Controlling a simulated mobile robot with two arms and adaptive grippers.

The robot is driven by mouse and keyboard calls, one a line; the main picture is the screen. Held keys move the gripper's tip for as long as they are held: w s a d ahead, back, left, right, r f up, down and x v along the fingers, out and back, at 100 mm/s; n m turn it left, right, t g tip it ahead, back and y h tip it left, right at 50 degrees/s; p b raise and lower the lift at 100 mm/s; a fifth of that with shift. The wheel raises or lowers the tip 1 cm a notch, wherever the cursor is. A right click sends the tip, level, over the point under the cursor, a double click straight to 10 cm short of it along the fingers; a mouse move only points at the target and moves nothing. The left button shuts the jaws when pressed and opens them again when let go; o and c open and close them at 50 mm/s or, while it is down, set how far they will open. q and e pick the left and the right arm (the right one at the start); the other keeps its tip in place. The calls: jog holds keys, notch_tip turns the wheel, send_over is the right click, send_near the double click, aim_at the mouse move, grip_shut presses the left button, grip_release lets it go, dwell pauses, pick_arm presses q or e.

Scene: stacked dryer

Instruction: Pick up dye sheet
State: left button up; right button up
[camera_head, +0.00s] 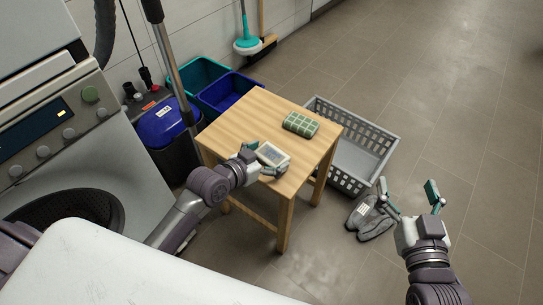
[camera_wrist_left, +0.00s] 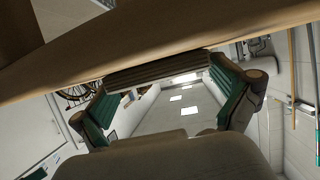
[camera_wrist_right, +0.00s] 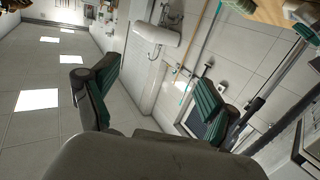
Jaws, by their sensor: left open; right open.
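A pale, flat, box-like item (camera_head: 273,153) with a grey-blue panel lies at the table's front edge. A green checked block (camera_head: 300,124) lies further back on the table. No label can be read, so I cannot tell for certain which is the dye sheet. My left gripper (camera_head: 264,160) is open at the table edge, its fingers on either side of the pale item. In the left wrist view a dark ribbed edge (camera_wrist_left: 160,71) spans between the fingertips; contact is unclear. My right gripper (camera_head: 408,194) is open and empty over the floor to the right.
The small wooden table (camera_head: 240,122) has bare room on its left and back. A grey basket (camera_head: 350,165) stands behind its right side, with grey shoes (camera_head: 372,220) on the floor in front.

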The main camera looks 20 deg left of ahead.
pick_arm(q)
jog(key=c, duration=0.4)
